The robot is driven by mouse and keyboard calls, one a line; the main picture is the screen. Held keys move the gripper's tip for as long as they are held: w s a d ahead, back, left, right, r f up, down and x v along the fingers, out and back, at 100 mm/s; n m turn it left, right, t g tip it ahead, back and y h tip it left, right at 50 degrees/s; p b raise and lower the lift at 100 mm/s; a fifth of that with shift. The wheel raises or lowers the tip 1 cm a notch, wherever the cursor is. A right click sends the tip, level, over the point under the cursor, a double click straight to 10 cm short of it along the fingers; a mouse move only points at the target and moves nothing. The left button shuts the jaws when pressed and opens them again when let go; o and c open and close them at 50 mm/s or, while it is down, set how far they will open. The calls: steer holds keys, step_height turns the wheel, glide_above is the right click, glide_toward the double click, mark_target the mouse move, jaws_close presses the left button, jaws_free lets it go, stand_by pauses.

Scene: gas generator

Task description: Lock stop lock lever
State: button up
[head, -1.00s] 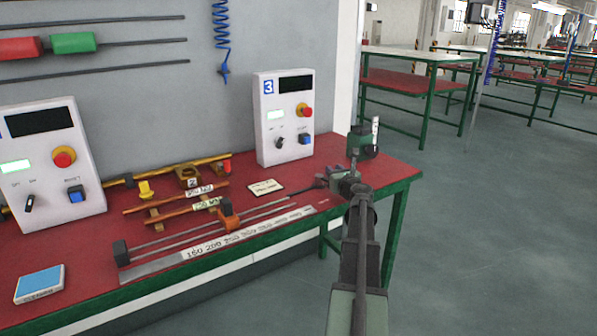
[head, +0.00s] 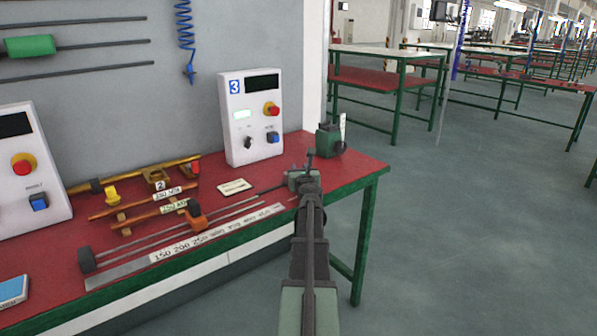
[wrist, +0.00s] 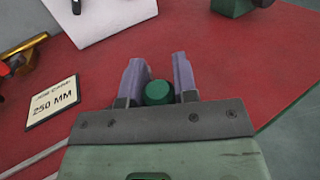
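An orange stop block (head: 195,217) sits on thin grey rods beside a printed length scale (head: 215,237) on the red bench. A small orange piece stands up on it, but I cannot make out its lock position. My gripper (head: 308,168) is at the right end of the bench, well right of the stop. In the wrist view its two purple-grey fingers (wrist: 158,80) stand apart. A round dark green cap (wrist: 158,93) shows between them; I cannot tell whether they touch it. The stop is out of the wrist view.
A white control box marked 3 (head: 252,115) stands behind the rods. A job card reading 250 MM (wrist: 55,101) lies on the red bench (head: 330,175). A green device (head: 330,138) is at the bench's right corner. Copper bars (head: 140,203) lie left of the stop.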

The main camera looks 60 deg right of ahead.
steer(key=o, duration=0.5)
steer(key=shift+c, duration=0.2)
steer(key=v, duration=1)
steer(key=shift+s+a, duration=0.25)
steer(key=shift+a, duration=0.05)
